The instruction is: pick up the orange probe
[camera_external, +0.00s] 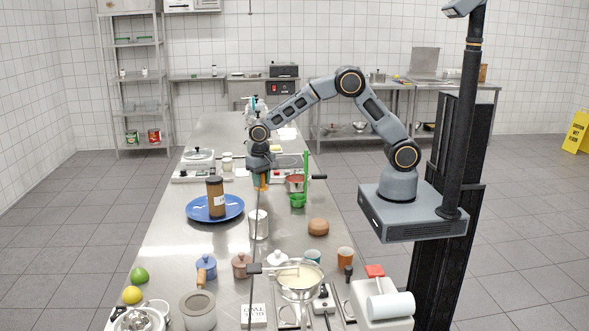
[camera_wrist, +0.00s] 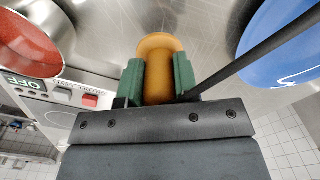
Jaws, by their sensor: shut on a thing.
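In the wrist view the orange probe (camera_wrist: 160,50) sits between the two green finger pads, its rounded end pointing away from the wrist. My gripper (camera_wrist: 160,82) is shut on it, with a pad on each side. In the external view my gripper (camera_external: 261,180) points down above the steel counter, right of the blue plate. A sliver of orange (camera_external: 264,182) shows between the fingers; the rest of the probe is hidden there. I cannot tell whether the probe touches the counter.
The blue plate (camera_external: 229,211) bears a brown jar (camera_external: 215,185). A red-filled pan (camera_external: 295,184) and green item (camera_external: 298,200) are right of my gripper. A metal can (camera_external: 258,231) stands in front. A thin dark rod (camera_wrist: 255,55) crosses the wrist view beside the probe.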

